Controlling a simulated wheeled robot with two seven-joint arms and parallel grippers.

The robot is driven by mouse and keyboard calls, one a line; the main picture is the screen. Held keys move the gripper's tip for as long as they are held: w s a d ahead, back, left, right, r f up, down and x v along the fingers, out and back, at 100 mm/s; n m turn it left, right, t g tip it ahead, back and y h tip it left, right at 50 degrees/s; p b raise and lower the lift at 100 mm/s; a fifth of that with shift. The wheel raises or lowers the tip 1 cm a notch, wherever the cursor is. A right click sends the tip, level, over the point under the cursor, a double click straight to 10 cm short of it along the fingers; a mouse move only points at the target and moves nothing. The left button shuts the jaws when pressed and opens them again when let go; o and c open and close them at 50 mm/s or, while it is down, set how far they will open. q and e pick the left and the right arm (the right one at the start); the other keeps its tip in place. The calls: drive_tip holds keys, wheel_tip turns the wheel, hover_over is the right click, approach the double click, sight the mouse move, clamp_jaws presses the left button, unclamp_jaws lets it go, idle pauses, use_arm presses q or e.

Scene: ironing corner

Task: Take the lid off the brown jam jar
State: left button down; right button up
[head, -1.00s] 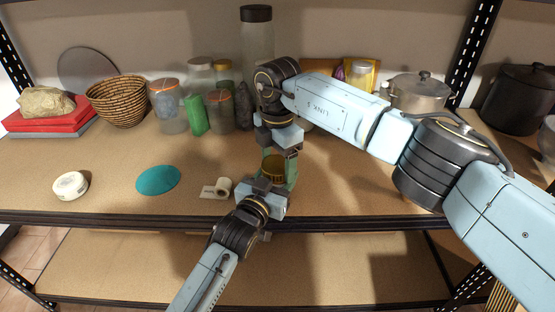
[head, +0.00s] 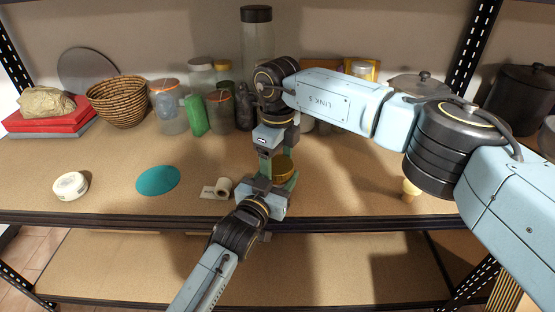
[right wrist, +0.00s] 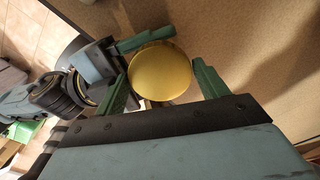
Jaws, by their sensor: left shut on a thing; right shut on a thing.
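The gold round lid (right wrist: 160,72) of the brown jam jar fills the space between the green fingers of my right gripper (right wrist: 162,88) in the right wrist view. The lid also shows in the head view (head: 284,164), near the shelf's front edge. My right gripper (head: 279,172) comes down from above and is shut on the lid. My left gripper (head: 273,184) reaches in from the front, low beside the jar, and is shut on the jar. The jar's body is mostly hidden by the lid and grippers. I cannot tell whether the lid is apart from the jar.
A teal disc (head: 158,180) and a white round tin (head: 70,186) lie further left. Jars, bottles and a woven basket (head: 119,101) stand behind. A small wooden object (head: 411,190) is at right.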

drive_tip(key=n, duration=0.7)
drive_tip(key=shift+n, duration=0.4)
drive_tip(key=n, duration=0.3)
drive_tip(key=shift+n, duration=0.4)
drive_tip(key=n, duration=0.3)
drive_tip(key=shift+n, duration=0.3)
drive_tip(key=n, duration=0.3)
drive_tip(key=shift+n, duration=0.4)
drive_tip(key=n, duration=0.3)
drive_tip(key=shift+n, duration=0.4)
drive_tip(key=n, duration=0.6)
drive_tip(key=shift+r, duration=0.1)
drive_tip(key=shift+r, duration=0.2)
